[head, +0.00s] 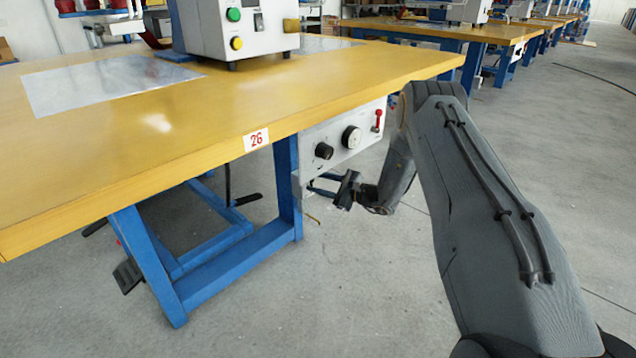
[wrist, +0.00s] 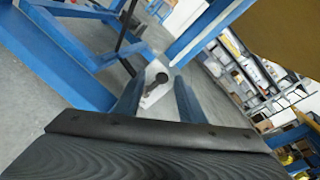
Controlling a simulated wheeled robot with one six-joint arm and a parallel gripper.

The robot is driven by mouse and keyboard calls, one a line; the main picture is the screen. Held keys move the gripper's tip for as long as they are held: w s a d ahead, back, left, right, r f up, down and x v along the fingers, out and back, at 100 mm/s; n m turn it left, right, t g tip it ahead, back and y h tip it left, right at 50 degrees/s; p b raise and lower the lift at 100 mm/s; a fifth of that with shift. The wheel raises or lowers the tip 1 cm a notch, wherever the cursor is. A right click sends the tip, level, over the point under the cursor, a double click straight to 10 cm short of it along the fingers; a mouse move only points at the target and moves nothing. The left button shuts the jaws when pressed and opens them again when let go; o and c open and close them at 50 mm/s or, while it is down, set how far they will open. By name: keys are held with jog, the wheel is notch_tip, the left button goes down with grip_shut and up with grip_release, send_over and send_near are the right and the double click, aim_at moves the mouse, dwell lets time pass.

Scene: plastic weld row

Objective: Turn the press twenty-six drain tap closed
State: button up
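The yellow press table (head: 210,120) carries a white label (head: 256,139) reading 26. Under its right edge hangs a light grey panel (head: 335,135) with two dark knobs (head: 351,137) and a small red lever (head: 378,121). My gripper (head: 342,191) is below this panel, pointing left. In the wrist view its two fingers (wrist: 157,84) are apart. Between them shows a small white plate with a dark, round-ended handle (wrist: 158,79), possibly the drain tap. I cannot tell whether the fingers touch it. In the head view I cannot make out this handle.
Blue table legs (head: 288,185) and a blue floor frame (head: 215,265) stand left of my gripper. A black pedal (head: 128,275) is at the frame's left. The press housing (head: 235,28) stands on the table. Open concrete floor (head: 350,290) lies in front. Shelves (wrist: 250,75) appear in the wrist background.

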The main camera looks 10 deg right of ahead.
jog(key=shift+a+r, duration=0.1)
jog(key=shift+r, duration=0.05)
jog(key=f+p+v, duration=0.1)
jog(key=p+v, duration=0.1)
jog(key=v, duration=0.5)
jog(key=shift+s+d+r+p, duration=0.25)
jog(key=shift+d+r+p, duration=0.15)
jog(key=shift+r, duration=0.15)
